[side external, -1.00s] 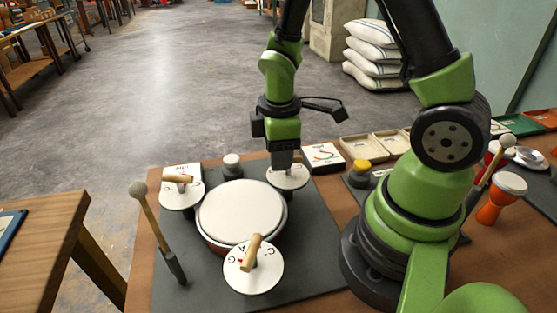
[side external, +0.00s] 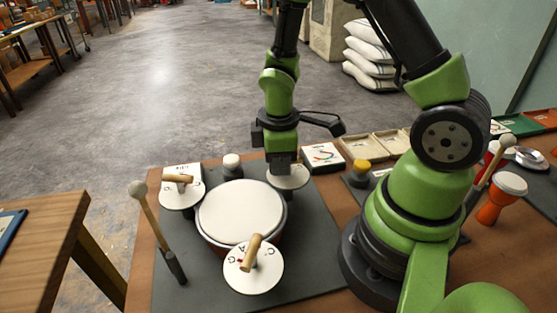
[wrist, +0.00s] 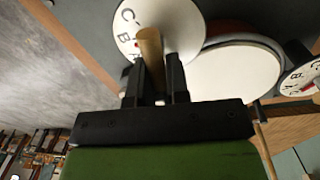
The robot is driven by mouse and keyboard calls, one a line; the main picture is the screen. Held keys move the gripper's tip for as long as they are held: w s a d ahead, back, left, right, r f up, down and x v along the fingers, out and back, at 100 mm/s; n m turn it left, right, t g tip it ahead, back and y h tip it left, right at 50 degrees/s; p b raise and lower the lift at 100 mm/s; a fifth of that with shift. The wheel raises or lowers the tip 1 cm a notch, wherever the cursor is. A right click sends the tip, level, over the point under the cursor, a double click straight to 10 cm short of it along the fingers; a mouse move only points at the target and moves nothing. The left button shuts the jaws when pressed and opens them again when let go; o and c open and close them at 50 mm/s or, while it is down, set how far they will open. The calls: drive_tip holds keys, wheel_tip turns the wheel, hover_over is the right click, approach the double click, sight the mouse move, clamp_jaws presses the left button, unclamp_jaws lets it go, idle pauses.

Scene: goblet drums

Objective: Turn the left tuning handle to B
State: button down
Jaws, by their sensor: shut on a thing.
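My gripper (wrist: 156,88) is shut on a wooden tuning handle (wrist: 150,47) in the wrist view, one finger on each side of it. The handle stands on a white round dial (wrist: 182,22) with the letters C, B and A along its left edge. In the side external view my gripper (side external: 283,170) is down at that dial (side external: 296,183), at the drum's back right, and hides the handle. Two more white dials with wooden handles stand by the drum (side external: 240,211): one at the back left (side external: 176,200), one in front (side external: 265,278).
A mallet (side external: 153,225) stands upright at the left of the dark mat (side external: 212,290). A small pot with a white top (side external: 232,166) stands behind the drum. A pot with a yellow lid (side external: 361,167) and trays (side external: 360,148) lie right of my gripper.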

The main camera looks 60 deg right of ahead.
drive_tip(key=shift+w+d+m, duration=0.1)
drive_tip(key=shift+d+m, duration=0.05)
drive_tip(key=shift+m, duration=0.95)
drive_tip(key=c, duration=1.1)
unclamp_jaws()
drive_tip(key=shift+r, duration=0.1)
drive_tip(key=r, duration=0.9)
drive_tip(key=shift+a+r, duration=0.15)
drive_tip(key=shift+a, duration=0.15)
drive_tip(key=shift+r, duration=0.25)
